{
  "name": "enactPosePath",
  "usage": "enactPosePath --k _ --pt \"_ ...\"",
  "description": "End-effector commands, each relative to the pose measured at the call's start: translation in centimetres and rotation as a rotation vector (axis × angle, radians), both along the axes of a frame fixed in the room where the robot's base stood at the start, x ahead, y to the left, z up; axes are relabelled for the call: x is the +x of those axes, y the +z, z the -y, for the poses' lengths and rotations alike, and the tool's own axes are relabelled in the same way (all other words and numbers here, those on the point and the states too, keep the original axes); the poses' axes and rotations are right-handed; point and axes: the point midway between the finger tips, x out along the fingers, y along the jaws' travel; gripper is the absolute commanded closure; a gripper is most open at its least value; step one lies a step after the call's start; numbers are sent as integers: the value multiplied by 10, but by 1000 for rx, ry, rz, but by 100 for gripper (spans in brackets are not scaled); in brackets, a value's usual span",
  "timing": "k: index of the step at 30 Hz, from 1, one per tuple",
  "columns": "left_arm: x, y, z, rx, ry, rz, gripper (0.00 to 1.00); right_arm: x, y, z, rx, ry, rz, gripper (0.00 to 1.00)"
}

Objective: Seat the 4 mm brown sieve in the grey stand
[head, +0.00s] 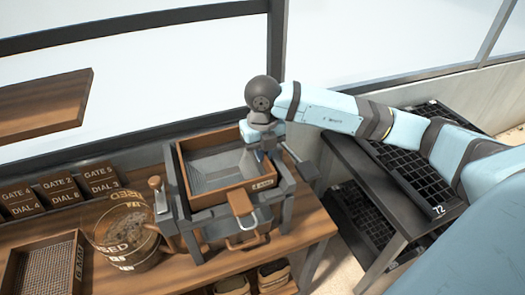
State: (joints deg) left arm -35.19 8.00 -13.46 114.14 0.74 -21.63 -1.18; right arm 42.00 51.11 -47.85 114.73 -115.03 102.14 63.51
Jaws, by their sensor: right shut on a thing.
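The brown sieve (229,196) is a square wooden frame with a pale mesh floor and a small, blurred label on its front. It lies between the posts of the grey stand (286,205) on the wooden bench. I cannot tell whether it rests fully on the stand. My right gripper (262,156) reaches down at the sieve's far right side and is shut on its rim; the fingertips are partly hidden. A wooden-handled part (241,203) projects from the stand's front. My left gripper is not in view.
Another brown-framed sieve (77,254) lies at the lower left, beside a clear seed tub (103,238). Gate and dial signs (56,189) stand behind. A dark table (349,166) at right holds a black cell tray (441,211). A wooden shelf (45,103) hangs upper left.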

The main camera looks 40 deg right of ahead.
Motion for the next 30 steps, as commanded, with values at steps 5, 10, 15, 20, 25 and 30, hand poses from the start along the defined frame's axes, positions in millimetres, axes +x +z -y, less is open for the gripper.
enactPosePath --k 5,10,15,20,25,30 --pt "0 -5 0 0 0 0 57 0 -4 0 1 0 1 100" --pt "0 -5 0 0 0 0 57 0 -4 0 1 0 1 100" --pt "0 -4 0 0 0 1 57 0 -4 0 1 0 1 87" --pt "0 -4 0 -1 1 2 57 0 -4 1 -1 -1 0 62" --pt "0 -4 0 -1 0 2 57 0 -4 2 -4 -2 -1 62" --pt "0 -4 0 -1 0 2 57 0 -4 2 -5 -3 -1 62"
